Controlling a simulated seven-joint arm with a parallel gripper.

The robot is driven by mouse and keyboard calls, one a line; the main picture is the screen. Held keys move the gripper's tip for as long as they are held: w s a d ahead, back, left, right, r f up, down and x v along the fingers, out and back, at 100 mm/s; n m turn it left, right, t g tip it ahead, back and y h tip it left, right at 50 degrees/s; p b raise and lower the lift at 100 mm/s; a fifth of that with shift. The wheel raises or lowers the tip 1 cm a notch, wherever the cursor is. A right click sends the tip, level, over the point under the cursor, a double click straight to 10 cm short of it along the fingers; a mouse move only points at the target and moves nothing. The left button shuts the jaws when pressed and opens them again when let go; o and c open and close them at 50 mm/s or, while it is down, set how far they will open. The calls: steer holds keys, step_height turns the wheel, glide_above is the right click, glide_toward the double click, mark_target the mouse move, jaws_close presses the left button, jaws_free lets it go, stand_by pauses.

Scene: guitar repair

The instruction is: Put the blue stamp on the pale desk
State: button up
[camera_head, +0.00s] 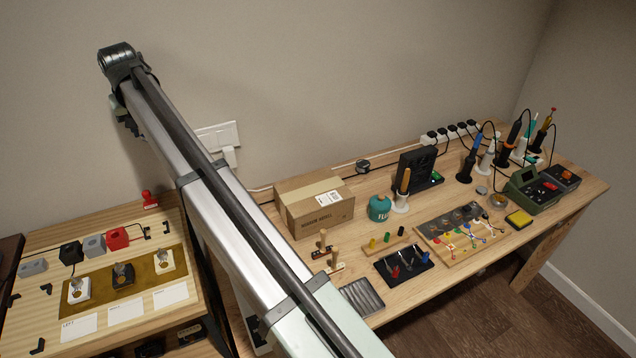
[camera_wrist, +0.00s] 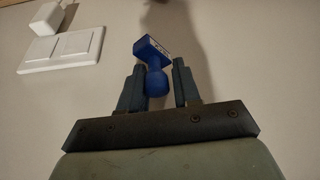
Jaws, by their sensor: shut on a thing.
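The blue stamp (camera_wrist: 155,75) is between the two fingers of my gripper (camera_wrist: 160,88) in the wrist view. Its round knob is held between the fingers, and its flat rectangular base points up and away, tilted. In the head view the stamp is hidden and my gripper's fingers cannot be made out; my arm reaches up along the wall on the left. The pale desk (camera_head: 22,338) is at the lower left of the head view, with a light slatted wooden top. A longer wooden workbench (camera_head: 590,188) stands to its right.
A red stamp (camera_head: 149,198) stands at the pale desk's back edge. An olive mat (camera_head: 140,281) with small blocks, white cards (camera_head: 126,310) and coloured boxes (camera_head: 117,239) take up much of its top. A cardboard box (camera_head: 314,205) and tools crowd the workbench. A wall switch (camera_wrist: 65,50) is nearby.

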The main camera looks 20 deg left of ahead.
steer(key=w+d+m+h, duration=0.1)
steer(key=w+d+m, duration=0.2)
steer(key=d, duration=0.1)
steer(key=w+d+m+t+h, duration=0.1)
steer(key=w+d+m, duration=0.2)
steer(key=w+d, duration=0.1)
steer(key=w+d+m, duration=0.2)
steer(key=w+d, duration=0.1)
steer(key=shift+w+d+m+t+h, duration=0.35)
steer(key=shift+d+m+t+h, duration=0.05)
steer(key=w+d+m+h, duration=0.3)
steer(key=w+d+m, duration=0.3)
steer(key=d, duration=0.5)
steer(key=shift+w+m+g, duration=0.3)
steer(key=shift+w+m, duration=0.1)
steer(key=shift+m, duration=0.4)
steer(key=f, duration=1.9)
steer(key=shift+a, duration=0.2)
jaws_close()
steer(key=shift+s+d+f+m+h, duration=0.1)
steer(key=shift+f+m+h, duration=0.1)
steer(key=shift+m, duration=0.25)
steer(key=shift+s+f+m+h, duration=0.1)
steer(key=shift+f+m, duration=0.05)
steer(key=shift+m, duration=0.3)
steer(key=shift+f, duration=5)
steer(key=shift+f, duration=0.15)
steer(key=o, duration=0.9)
jaws_free()
